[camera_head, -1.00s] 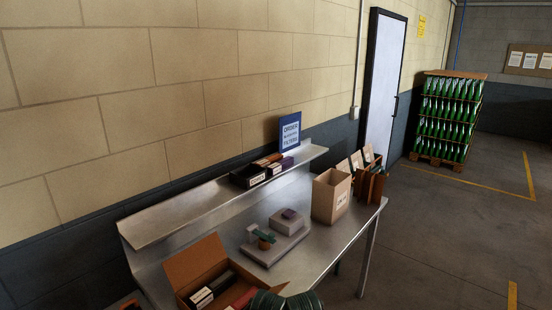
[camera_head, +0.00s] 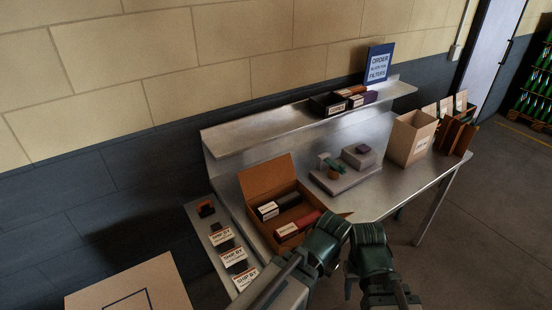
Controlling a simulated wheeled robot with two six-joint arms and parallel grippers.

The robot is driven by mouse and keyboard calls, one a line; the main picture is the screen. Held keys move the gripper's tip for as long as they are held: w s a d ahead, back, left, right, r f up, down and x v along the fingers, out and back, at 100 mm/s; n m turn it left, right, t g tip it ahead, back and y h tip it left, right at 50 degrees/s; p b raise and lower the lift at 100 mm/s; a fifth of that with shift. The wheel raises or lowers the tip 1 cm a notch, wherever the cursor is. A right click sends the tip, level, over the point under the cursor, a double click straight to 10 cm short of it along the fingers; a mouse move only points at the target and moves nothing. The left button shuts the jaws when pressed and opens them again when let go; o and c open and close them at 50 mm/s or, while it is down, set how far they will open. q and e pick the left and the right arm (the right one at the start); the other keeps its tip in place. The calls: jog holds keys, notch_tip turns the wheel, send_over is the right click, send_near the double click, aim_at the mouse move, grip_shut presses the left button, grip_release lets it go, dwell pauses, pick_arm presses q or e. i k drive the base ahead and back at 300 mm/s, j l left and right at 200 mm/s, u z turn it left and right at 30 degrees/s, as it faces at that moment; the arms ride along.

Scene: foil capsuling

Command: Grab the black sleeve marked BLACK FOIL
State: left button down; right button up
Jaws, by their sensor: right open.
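A black sleeve (camera_head: 289,201) with a white label on its near-left end lies in an open brown cardboard box (camera_head: 262,180) on the steel bench. The label's print is too small to read. A red sleeve (camera_head: 305,222), also with a white label, lies beside it, nearer to me. My right gripper (camera_head: 370,268) is at the bottom, right of the box and apart from the black sleeve. It is open, with nothing seen in it. My left arm (camera_head: 322,248) comes in from the lower left beside it, in front of the box's near right corner; its fingers cannot be made out.
The steel bench (camera_head: 380,205) has a raised back shelf (camera_head: 270,120) holding small dark boxes and a blue order sign (camera_head: 377,63). A grey stand (camera_head: 345,178), a tall open carton (camera_head: 411,140) and brown dividers stand farther right. Several labelled pieces (camera_head: 233,256) lie at left.

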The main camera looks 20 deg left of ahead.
aim_at(268, 212)
jog(key=i+u, duration=0.1)
jog(key=u, duration=0.3)
jog(key=l+u, duration=0.15)
jog(key=u, duration=0.3)
jog(key=i+l+u, duration=0.1)
jog(key=u, duration=0.3)
jog(key=l+u, duration=0.1)
jog(key=u, duration=0.35)
jog(key=i+l+u, duration=0.1)
jog(key=l+u, duration=0.25)
jog(key=l, duration=0.45)
jog(key=l+u, duration=0.35)
jog(key=l, duration=0.45)
jog(key=l+u, duration=0.3)
jog(key=l, duration=0.5)
jog(key=k+l, duration=0.1)
jog(key=l, duration=0.4)
jog(key=k+l, duration=0.1)
jog(key=l, duration=0.9)
jog(key=k+u, duration=0.05)
